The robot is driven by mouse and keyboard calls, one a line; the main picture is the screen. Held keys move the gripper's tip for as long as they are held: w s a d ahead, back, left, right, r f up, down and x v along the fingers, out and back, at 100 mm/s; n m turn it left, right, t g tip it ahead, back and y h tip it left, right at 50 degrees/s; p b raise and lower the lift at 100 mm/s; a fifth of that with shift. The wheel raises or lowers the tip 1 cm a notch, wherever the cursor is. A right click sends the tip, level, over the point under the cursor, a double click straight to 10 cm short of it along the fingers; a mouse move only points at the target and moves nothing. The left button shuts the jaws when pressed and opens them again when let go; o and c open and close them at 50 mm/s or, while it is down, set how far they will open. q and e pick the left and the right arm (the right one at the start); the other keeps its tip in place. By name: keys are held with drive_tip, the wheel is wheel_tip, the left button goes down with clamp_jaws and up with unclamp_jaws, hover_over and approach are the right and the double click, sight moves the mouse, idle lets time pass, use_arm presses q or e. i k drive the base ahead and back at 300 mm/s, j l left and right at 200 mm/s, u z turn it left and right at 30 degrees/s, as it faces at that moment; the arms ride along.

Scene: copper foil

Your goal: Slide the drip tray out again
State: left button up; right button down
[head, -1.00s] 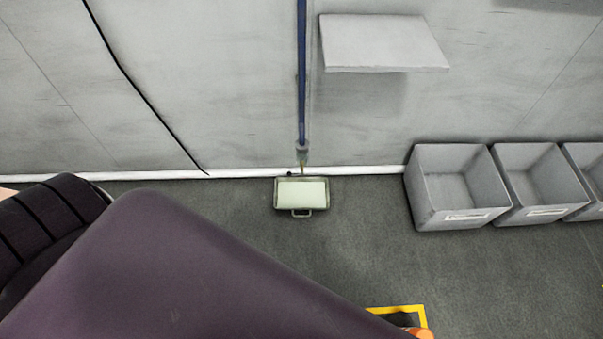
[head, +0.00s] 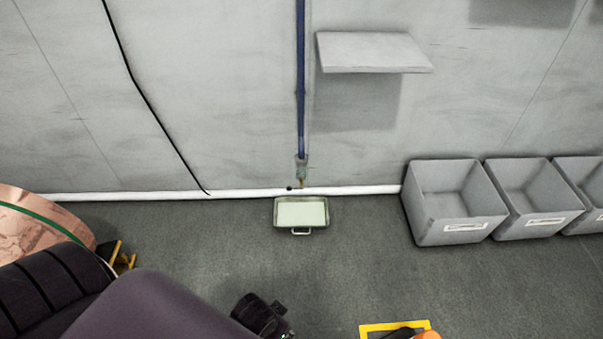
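The drip tray (head: 301,213) is a shallow metal tray with a pale green inside. It sits on the floor against the wall, below the lower end of a blue pipe (head: 301,90), and its small handle faces me. The purple-grey arm at lower left is mine. A black part at the end of it, seemingly my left gripper (head: 262,315), is at the bottom edge, well apart from the tray. Its fingers cannot be made out. My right gripper is not in view.
Grey open bins (head: 455,203) stand along the wall at right. A shelf (head: 374,52) juts from the wall above. A copper roll (head: 38,222) is at far left. The floor before the tray is clear.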

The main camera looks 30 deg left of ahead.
sight(292, 213)
drive_tip(key=i+j, duration=0.15)
drive_tip(key=j, duration=0.2)
drive_tip(key=i+j, duration=0.2)
drive_tip(key=j, duration=0.2)
drive_tip(key=i+j, duration=0.15)
drive_tip(key=j, duration=0.2)
drive_tip(key=i+j+z, duration=0.1)
drive_tip(key=j, duration=0.25)
drive_tip(key=i+j, duration=0.25)
drive_tip(key=j, duration=0.15)
drive_tip(key=i+j, duration=0.15)
drive_tip(key=j, duration=0.2)
